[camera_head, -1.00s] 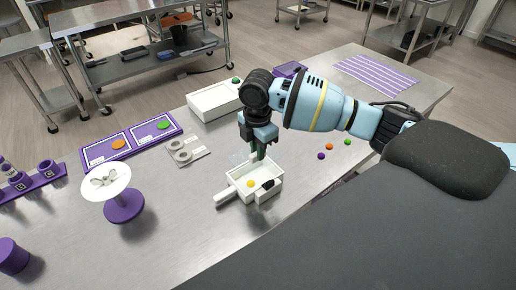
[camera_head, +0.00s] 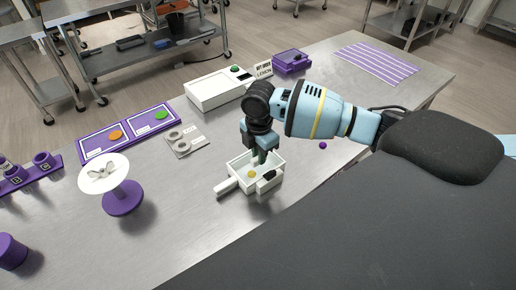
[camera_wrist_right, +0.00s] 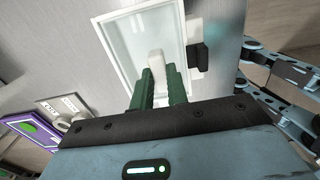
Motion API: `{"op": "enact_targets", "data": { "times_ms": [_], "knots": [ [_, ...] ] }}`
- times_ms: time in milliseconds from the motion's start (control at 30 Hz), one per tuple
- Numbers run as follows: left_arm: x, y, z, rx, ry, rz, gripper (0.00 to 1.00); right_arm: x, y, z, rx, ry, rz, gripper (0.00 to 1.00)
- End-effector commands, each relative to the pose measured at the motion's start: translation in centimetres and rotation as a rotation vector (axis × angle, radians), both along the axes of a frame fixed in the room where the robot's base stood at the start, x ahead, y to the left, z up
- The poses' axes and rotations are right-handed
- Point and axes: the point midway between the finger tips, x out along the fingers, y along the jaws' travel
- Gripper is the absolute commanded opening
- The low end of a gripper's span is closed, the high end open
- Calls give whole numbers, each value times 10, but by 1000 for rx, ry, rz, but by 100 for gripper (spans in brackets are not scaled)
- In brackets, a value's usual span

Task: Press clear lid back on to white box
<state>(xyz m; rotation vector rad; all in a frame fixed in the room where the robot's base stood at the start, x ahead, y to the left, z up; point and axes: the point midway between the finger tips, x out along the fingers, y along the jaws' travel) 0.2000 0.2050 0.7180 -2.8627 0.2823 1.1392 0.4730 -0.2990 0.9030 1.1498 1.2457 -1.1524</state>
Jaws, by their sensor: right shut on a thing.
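The white box (camera_head: 234,171) stands on the steel table with its handle toward the lower left; a yellow piece (camera_head: 252,174) shows inside, dulled as if behind a clear sheet. My right gripper (camera_head: 262,160) is over the box's back right side. In the right wrist view its green fingers (camera_wrist_right: 158,88) are shut on the white knob of the clear lid (camera_wrist_right: 157,64). The glassy pane (camera_wrist_right: 140,40) appears within the white box rim (camera_wrist_right: 112,62). Whether the lid is fully seated I cannot tell. My left gripper is out of view.
A black part (camera_head: 269,175) is on the box's right side. A purple ball (camera_head: 322,145) lies right of it. Behind are a white case (camera_head: 215,92) with a green button and a purple box (camera_head: 291,61). A purple stand with a white disc (camera_head: 104,172) is at left.

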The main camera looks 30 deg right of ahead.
Motion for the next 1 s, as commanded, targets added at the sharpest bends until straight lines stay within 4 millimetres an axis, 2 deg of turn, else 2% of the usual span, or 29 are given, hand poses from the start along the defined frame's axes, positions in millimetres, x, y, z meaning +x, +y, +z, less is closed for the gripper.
{"op": "enact_targets", "data": {
  "times_ms": [933,967,1000],
  "knots": [
    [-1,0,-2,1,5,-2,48,0,0,-4,0,-2,0,0],
    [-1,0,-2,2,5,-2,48,0,0,-4,0,-2,0,19],
    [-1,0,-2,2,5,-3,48,0,0,-4,0,-2,0,25]
  ]
}}
